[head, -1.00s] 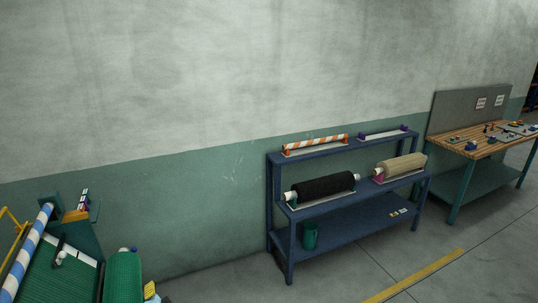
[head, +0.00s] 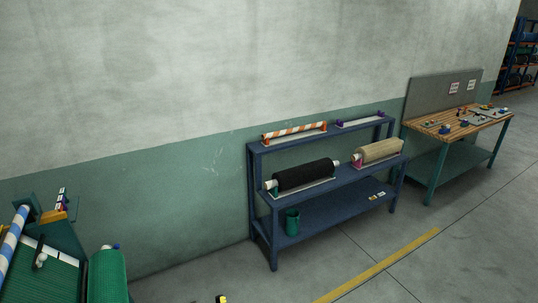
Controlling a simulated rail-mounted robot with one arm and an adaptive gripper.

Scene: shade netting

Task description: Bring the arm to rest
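My gripper and arm cannot be made out in the head view, so whether the gripper is open or shut is hidden. No object being held is in view. The task names no other object.
A blue rack (head: 330,217) stands against the wall with a black roll (head: 305,175) and a beige roll (head: 379,150). A wooden-topped workbench (head: 437,128) is at right. A machine with green netting (head: 50,280) is at lower left. The floor around the yellow line (head: 385,262) is clear.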

